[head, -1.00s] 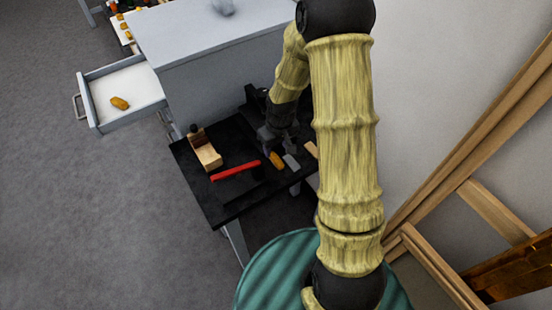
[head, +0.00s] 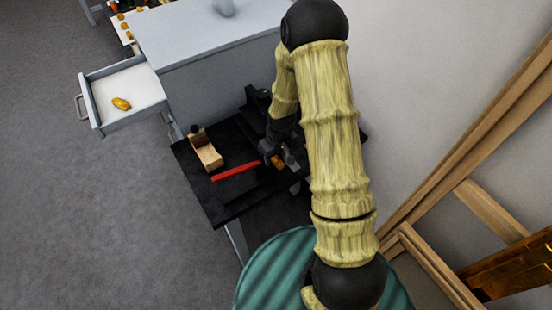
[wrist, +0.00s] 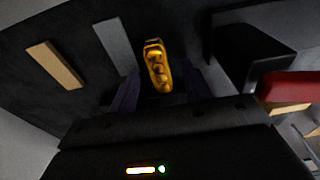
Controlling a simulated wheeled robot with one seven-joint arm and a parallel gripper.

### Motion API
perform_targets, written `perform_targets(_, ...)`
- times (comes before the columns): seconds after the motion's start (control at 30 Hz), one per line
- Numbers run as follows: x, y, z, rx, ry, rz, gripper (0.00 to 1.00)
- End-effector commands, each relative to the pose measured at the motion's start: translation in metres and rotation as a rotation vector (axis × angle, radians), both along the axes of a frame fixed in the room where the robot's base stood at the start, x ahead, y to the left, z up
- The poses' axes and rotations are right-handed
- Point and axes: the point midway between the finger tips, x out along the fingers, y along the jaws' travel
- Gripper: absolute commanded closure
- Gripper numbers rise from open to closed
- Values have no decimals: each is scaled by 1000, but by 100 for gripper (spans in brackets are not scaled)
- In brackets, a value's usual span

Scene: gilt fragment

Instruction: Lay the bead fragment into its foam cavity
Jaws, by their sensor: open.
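A gold, knobbly bead fragment (wrist: 156,62) lies on the black table in the wrist view. In the head view a bit of its gold (head: 277,162) shows at my gripper. My gripper (wrist: 161,76) is open, its dark fingers on either side of the fragment's near end. I cannot tell whether they touch it. A similar gold piece (head: 121,104) lies in the open, pale-lined drawer (head: 140,88) at the left. I cannot make out a foam cavity in either view.
On the black table (head: 235,203), a grey bar (wrist: 113,45) and a wooden strip (wrist: 55,64) lie beside the fragment. A red bar (head: 236,171) and a wooden block (head: 207,154) are left of my gripper. The grey cabinet (head: 215,70) stands behind.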

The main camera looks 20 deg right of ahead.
Motion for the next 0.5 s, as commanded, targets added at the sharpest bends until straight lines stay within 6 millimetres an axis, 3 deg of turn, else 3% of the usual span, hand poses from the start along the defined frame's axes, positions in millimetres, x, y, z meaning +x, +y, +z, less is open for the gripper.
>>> perform_targets(0.43, 0, 0, 0, 0, -1, -1, 51)
perform_targets(0.5, 0, 0, 0, 0, -1, -1, 65)
